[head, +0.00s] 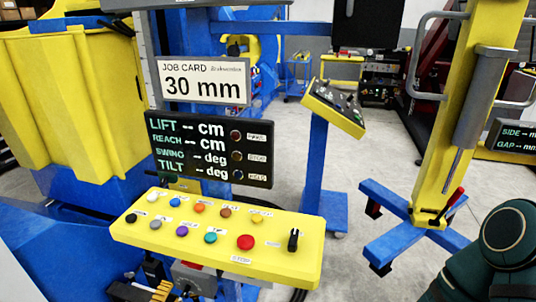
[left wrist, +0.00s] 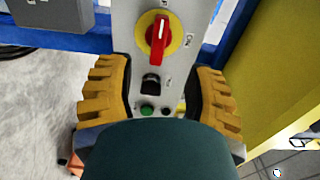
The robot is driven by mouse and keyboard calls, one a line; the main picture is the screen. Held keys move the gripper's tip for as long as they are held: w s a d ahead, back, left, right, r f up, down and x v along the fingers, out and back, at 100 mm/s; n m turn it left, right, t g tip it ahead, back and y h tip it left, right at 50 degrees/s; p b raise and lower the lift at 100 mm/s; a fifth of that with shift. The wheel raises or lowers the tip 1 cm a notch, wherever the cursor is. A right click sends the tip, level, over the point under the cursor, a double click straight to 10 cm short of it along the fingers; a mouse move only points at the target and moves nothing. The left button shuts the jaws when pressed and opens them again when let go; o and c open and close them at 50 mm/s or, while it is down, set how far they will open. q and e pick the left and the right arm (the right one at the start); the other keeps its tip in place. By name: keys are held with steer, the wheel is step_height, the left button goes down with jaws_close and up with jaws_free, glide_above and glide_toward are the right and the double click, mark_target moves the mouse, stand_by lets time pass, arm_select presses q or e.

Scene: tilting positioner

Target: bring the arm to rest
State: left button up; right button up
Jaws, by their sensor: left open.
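My left gripper (head: 152,284) shows at the bottom of the head view, below the yellow button panel (head: 130,232). In the left wrist view its two yellow, ridged fingers stand wide apart with nothing held between them. Beyond them is a grey switch box (left wrist: 187,18) with a red rotary switch (left wrist: 159,32) on a yellow disc, a black switch (left wrist: 151,83) and a green button (left wrist: 147,109). The box shows partly in the head view (head: 196,279). Whether the fingers touch it, I cannot tell. My right gripper is not in view; a dark green link of mine shows lower right.
A black display (head: 209,148) shows dashes for lift, reach, swing and tilt. A job card (head: 204,81) above reads 30 mm. The panel carries several coloured buttons, a red stop button (head: 245,242) and a black lever (head: 293,240). A yellow post (head: 470,110) on blue feet stands right.

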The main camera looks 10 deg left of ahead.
arm_select(q)
steer(key=s+d+m+g+h, duration=0.2)
steer(key=d+m+g+h, duration=0.3)
steer(key=d+m, duration=0.45)
steer(key=s+d+m+g+h, duration=0.2)
steer(key=d+m+g+h, duration=0.4)
steer(key=d, duration=0.7)
steer(key=s+d+f+m+g+y, duration=0.1)
steer(key=s+d+m+g+y, duration=0.4)
steer(key=m, duration=0.8)
steer(key=s+d+f+m+g+y, duration=0.1)
steer(key=s+m+g+y, duration=0.15)
steer(key=s+m, duration=0.85)
steer(key=w+d+r+m+t+y, duration=0.1)
steer(key=w+m, duration=0.4)
steer(key=m, duration=0.6)
step_height(320, 180, up, 3)
steer(key=shift+w+d+f+m+t, duration=0.1)
steer(key=shift+w+d+m+t, duration=0.25)
steer(key=shift+t, duration=0.3)
steer(key=shift+c, duration=0.6)
